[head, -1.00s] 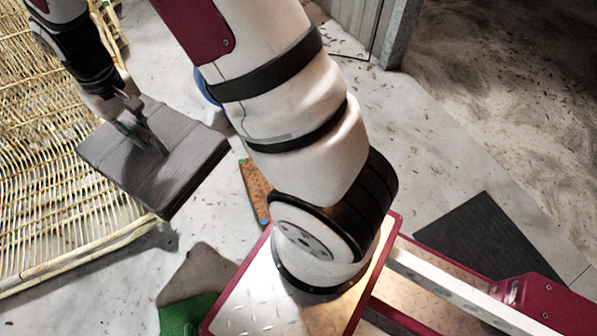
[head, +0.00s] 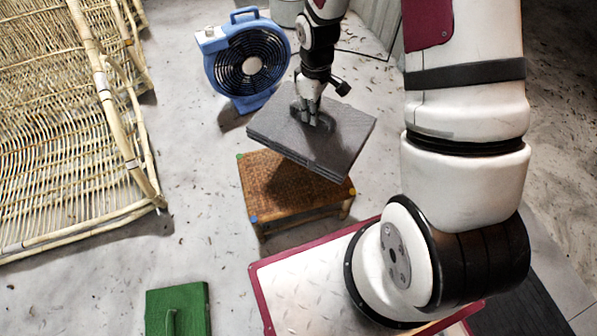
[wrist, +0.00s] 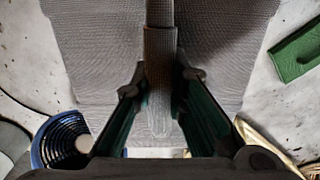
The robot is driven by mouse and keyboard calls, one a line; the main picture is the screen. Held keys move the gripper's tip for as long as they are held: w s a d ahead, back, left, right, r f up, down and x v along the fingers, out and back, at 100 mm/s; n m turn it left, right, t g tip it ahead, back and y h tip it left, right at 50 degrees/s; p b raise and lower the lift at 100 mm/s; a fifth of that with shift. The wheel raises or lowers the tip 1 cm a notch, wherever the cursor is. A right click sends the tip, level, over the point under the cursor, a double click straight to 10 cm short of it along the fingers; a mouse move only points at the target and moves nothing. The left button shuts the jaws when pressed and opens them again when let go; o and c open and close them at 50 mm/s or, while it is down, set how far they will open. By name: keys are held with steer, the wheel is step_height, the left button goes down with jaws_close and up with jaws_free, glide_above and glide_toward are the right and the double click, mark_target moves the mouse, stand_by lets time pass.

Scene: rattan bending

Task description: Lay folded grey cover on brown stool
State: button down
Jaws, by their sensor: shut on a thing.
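The folded grey cover (head: 338,142) is a flat, thick, layered square. My gripper (head: 309,118) is shut on its upper side, near the middle, and holds it tilted in the air. In the wrist view the cover (wrist: 100,60) fills most of the picture, with my gripper (wrist: 160,110) pinching a raised fold of it. The brown stool (head: 270,190) has a woven top with coloured corners and stands on the floor below the cover. The cover hides the stool's far right part. The cover appears to be above the stool, apart from it.
A blue fan (head: 248,65) stands behind the stool. A rattan frame (head: 75,130) fills the left. A green tool with a handle (head: 178,308) lies at the front left. Bare floor lies between the rattan and the stool.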

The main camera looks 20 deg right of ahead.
mark_target(325, 145)
steer(key=s+f+n, duration=0.2)
steer(key=n, duration=0.1)
steer(key=s+d+f+n, duration=0.1)
steer(key=f+n, duration=0.2)
steer(key=s+d+f+n, duration=0.1)
steer(key=s+f+n, duration=0.1)
steer(key=f+n, duration=0.1)
steer(key=shift+s+f, duration=0.25)
steer(key=shift+s, duration=0.05)
steer(key=s+a+f+n, duration=0.1)
steer(key=s+f+n, duration=0.4)
steer(key=s+n, duration=0.35)
steer(key=shift+n, duration=0.55)
steer(key=w+f, duration=0.1)
steer(key=w, duration=0.4)
steer(key=w+f, duration=0.2)
steer(key=w, duration=0.3)
steer(key=w+f, duration=0.2)
steer(key=w, duration=0.4)
steer(key=shift+a+f, duration=0.15)
steer(key=shift+a, duration=0.15)
steer(key=c, duration=1.8)
jaws_free()
steer(key=shift+s, duration=0.1)
steer(key=shift+o, duration=1)
